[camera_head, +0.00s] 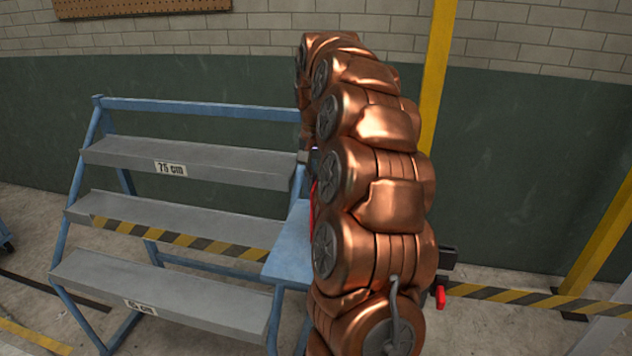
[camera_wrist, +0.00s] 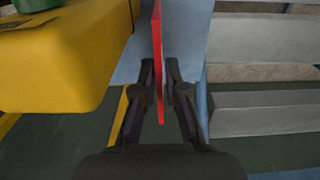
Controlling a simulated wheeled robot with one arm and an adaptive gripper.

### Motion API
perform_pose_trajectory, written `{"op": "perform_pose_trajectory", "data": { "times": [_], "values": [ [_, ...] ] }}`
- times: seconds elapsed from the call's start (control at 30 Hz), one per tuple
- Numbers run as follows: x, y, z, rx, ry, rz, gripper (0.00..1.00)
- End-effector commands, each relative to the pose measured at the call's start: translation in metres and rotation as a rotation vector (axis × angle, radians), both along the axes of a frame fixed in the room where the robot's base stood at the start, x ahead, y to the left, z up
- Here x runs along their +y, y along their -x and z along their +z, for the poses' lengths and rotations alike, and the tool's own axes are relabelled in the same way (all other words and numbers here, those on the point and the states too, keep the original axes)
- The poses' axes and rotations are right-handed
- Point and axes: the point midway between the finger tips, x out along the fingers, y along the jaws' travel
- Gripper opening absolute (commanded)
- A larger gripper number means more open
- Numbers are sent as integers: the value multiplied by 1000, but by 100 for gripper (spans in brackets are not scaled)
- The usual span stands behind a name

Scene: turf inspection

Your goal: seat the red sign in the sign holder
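The red sign (camera_wrist: 158,45) shows edge-on in the wrist view as a thin upright strip. My gripper (camera_wrist: 160,72) has its black fingers closed in on either side of it, holding it between the tips. The lower end of the sign reaches down between the fingers. In the head view my copper arm hides most of the gripper and the sign; only a red sliver (camera_head: 313,203) shows at the arm's left edge. A blue surface (camera_wrist: 190,30) lies behind the sign in the wrist view. I cannot make out the sign holder in either view.
A blue-framed rack with grey shelves (camera_head: 190,215) stands left of my arm, with a blue side panel (camera_head: 291,250). A yellow block (camera_wrist: 60,65) is left of the gripper in the wrist view. Yellow posts (camera_head: 437,75) and a striped bar (camera_head: 520,296) stand at the right.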

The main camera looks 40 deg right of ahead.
Motion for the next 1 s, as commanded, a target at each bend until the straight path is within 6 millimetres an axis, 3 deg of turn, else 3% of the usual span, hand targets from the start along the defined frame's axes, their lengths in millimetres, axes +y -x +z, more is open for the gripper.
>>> {"op": "perform_pose_trajectory", "data": {
  "times": [0.17,0.57,1.0],
  "values": [
    [0,0,0,0,0,0,31],
    [0,0,5,0,0,0,31],
    [0,-1,43,-1,1,0,31]
  ]
}}
